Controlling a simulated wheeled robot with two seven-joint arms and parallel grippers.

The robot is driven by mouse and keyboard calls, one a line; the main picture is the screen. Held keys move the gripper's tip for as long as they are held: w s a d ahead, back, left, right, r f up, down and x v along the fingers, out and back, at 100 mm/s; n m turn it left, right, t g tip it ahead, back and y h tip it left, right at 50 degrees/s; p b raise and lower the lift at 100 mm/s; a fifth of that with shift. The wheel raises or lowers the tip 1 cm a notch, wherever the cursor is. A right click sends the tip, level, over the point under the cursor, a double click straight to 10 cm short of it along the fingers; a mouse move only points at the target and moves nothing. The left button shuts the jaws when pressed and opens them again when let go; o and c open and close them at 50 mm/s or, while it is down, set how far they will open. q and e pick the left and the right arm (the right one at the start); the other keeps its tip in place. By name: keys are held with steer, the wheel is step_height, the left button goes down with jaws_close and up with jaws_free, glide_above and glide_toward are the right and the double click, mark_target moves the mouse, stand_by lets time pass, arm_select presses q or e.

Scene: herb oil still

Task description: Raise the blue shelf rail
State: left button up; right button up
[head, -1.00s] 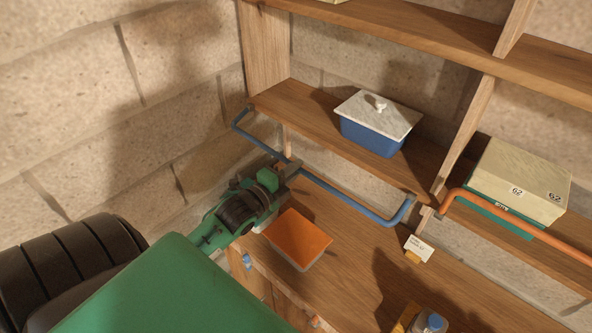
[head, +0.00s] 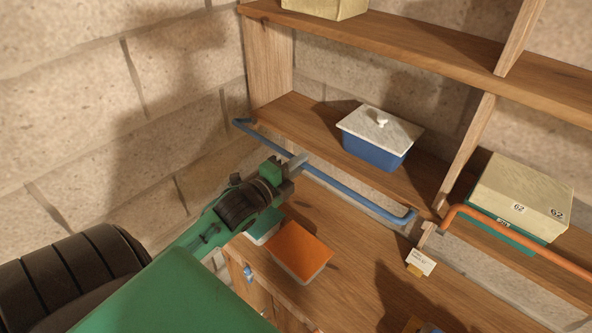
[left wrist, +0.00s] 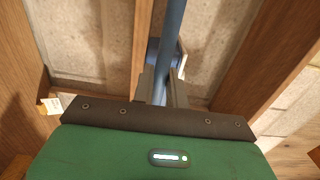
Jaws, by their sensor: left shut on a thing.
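The blue shelf rail (head: 350,192) runs along the front of the lower left shelf (head: 310,115), close to its front edge. Its bent left end is near the left side panel and its right end near the divider. My left gripper (head: 296,163) is shut on the rail, left of its middle. In the left wrist view the rail (left wrist: 173,35) passes between the fingers of the left gripper (left wrist: 161,88). My right gripper is not in view.
A blue box with a pale lid (head: 376,143) stands on the shelf behind the rail. An orange rail (head: 515,238) fronts the right shelf, which holds a cream box (head: 520,195).

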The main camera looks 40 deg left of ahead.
arm_select(q)
steer(key=shift+w+d+r, duration=0.1)
steer(key=shift+w+r, duration=0.3)
steer(key=shift+r, duration=0.35)
steer(key=shift+w+d+r, duration=0.1)
steer(key=shift+w+r, duration=0.25)
steer(key=shift+r, duration=0.35)
steer(key=shift+w+r, duration=1)
steer(key=shift+w, duration=0.1)
steer(key=shift+o, duration=0.3)
steer(key=shift+w+d+r, duration=0.1)
steer(key=shift+w+r, duration=0.15)
steer(key=shift+w, duration=0.25)
steer(key=shift+w+r, duration=0.25)
steer(key=shift+w, duration=0.25)
steer(key=shift+o, duration=1.3)
steer(key=shift+w+r, duration=0.25)
steer(key=shift+w, duration=0.35)
steer(key=shift+o, duration=0.5)
steer(key=shift+w+r, duration=0.2)
steer(key=shift+w, duration=0.25)
steer(key=shift+w+f, duration=0.1)
steer(key=shift+w, duration=0.3)
steer(key=o, duration=0.5)
steer(key=shift+o, duration=0.2)
steer(key=shift+f, duration=0.15)
steer(key=shift+d, duration=0.1)
